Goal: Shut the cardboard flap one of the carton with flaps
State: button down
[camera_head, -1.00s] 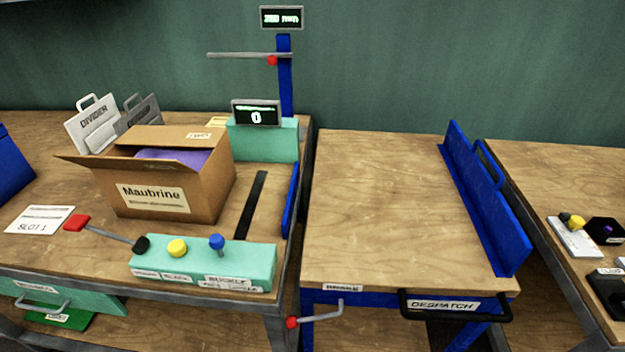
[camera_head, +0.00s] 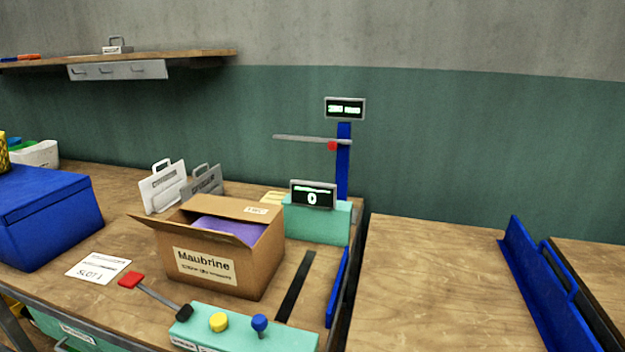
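The cardboard carton (camera_head: 256,272) labelled Maubrine stands upright on the wooden bench, left of centre. Its top is open and a purple item (camera_head: 228,229) shows inside. A flap at its left (camera_head: 155,230) sticks outward to the left. Another flap (camera_head: 230,207) at the back right bears a small label that seems to read TWO. Which flap is flap one cannot be read here. My gripper is not in view.
A teal control box (camera_head: 245,335) with a yellow button and blue knob stands in front of the carton, beside a red-ended lever (camera_head: 131,280). Divider plates (camera_head: 163,187) stand behind. A blue box (camera_head: 45,218) is at left. The bench at right (camera_head: 430,275) is clear.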

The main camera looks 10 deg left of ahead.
aim_at(221, 237)
jog(key=i+j, duration=0.25)
jog(key=j, duration=0.15)
jog(key=i+j, duration=0.25)
jog(key=j, duration=0.15)
jog(key=i+j, duration=0.4)
jog(key=i, duration=0.15)
